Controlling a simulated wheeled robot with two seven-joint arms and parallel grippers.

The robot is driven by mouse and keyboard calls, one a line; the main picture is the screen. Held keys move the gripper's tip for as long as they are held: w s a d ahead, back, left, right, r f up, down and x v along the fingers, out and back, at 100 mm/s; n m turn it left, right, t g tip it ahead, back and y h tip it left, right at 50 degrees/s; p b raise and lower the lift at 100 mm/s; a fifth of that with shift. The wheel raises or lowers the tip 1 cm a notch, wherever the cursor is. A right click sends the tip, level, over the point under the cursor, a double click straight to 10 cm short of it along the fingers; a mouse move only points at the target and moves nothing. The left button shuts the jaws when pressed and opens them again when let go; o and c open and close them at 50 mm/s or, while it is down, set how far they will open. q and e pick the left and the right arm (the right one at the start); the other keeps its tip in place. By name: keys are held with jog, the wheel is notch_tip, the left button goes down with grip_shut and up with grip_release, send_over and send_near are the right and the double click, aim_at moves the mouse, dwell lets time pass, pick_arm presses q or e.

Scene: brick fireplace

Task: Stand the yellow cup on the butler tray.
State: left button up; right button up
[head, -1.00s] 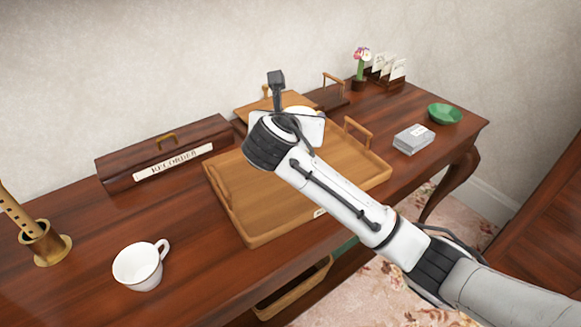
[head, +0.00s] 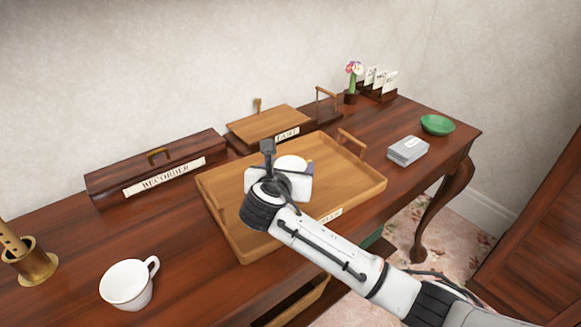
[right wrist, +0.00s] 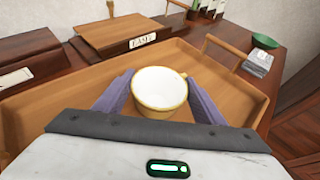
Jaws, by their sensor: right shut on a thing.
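The yellow cup (right wrist: 160,90), with a pale inside and a small handle on its right, is upright between the purple fingers of my right gripper (right wrist: 162,86) in the right wrist view. The fingers are shut on it from both sides. In the head view my right gripper (head: 284,184) is over the middle of the butler tray (head: 345,170), and its body mostly hides the cup. The tray is a large wooden one with raised rims and end handles; its floor also shows in the right wrist view (right wrist: 50,118). I cannot tell whether the cup's base touches the tray. My left gripper is out of view.
A white cup (head: 128,285) stands left of the tray. Grey cards (head: 408,151) and a green bowl (head: 437,125) stand to the right. The tray floor around my gripper looks clear.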

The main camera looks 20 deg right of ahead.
jog(key=shift+f, duration=0.15)
jog(key=o, duration=1.1)
jog(key=shift+s+r, duration=0.1)
jog(key=shift+r, duration=0.15)
jog(key=p+v, duration=0.1)
jog(key=v, duration=1)
jog(key=shift+s+a+p, duration=0.2)
jog(key=shift+s+p, duration=0.15)
